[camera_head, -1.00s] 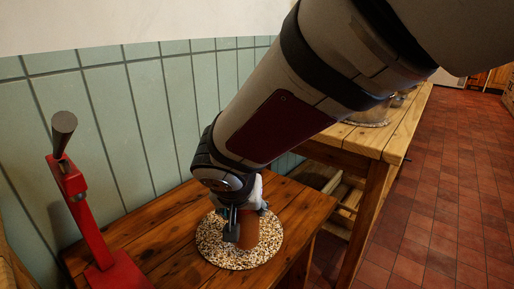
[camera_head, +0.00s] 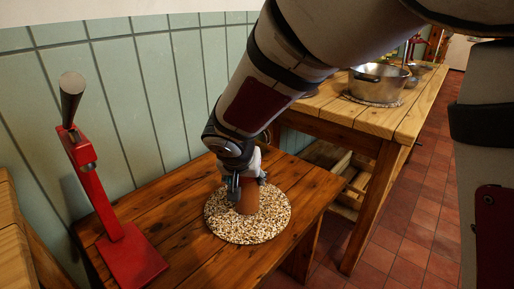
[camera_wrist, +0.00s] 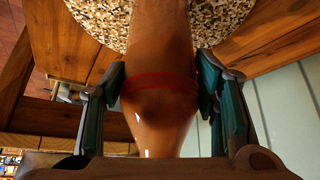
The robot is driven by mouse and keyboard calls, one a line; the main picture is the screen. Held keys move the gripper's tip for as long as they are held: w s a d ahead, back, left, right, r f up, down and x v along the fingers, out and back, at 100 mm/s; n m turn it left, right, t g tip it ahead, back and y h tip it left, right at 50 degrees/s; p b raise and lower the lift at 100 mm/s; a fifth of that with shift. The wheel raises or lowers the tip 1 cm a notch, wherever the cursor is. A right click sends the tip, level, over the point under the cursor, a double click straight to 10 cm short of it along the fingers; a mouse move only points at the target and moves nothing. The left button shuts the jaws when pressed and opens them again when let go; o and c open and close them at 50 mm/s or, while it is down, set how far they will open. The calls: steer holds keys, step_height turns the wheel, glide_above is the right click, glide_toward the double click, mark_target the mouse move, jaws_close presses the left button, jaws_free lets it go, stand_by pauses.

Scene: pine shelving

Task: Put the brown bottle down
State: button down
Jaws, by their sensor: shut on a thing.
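The brown bottle (camera_head: 249,196) is upright over the speckled round mat (camera_head: 225,229) on the low wooden table. My gripper (camera_head: 246,185) is around the bottle's upper part, coming from above. In the wrist view the two fingers of my gripper (camera_wrist: 160,90) press on either side of the bottle (camera_wrist: 158,40), near a red band. The speckled mat (camera_wrist: 222,18) shows behind the bottle's far end. The arm and fingers hide the bottle's top in the head view. I cannot tell for sure whether its base touches the mat.
A red metal press with a lever (camera_head: 110,215) stands on the table to the left. Bare table (camera_head: 165,210) lies between it and the mat. A taller table (camera_head: 385,118) with a metal pot (camera_head: 378,82) stands at the right.

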steer(key=c, duration=0.6)
jaws_free()
steer(key=shift+f, duration=0.1)
steer(key=shift+r, duration=0.2)
steer(key=p+v, duration=0.3)
steer(key=v, duration=0.8)
steer(key=s+d+r+g+h, duration=0.1)
steer(key=s+d+r, duration=0.15)
steer(key=d, duration=0.35)
steer(key=s+d+r+g, duration=0.1)
steer(key=s+d, duration=0.3)
steer(key=d, duration=0.3)
steer(key=s+d+r+g+h, duration=0.1)
steer(key=s+d, duration=0.3)
steer(key=d, duration=0.2)
steer(key=s+d+f+g+y, duration=0.1)
steer(key=s+d, duration=0.2)
steer(key=s, duration=0.7)
steer(key=s+d+g+y, duration=0.1)
steer(key=s+d+g, duration=0.1)
steer(key=s, duration=0.8)
steer(key=shift+s+d+f+n, duration=0.35)
steer(key=shift+d+n, duration=0.05)
steer(key=shift+d, duration=0.15)
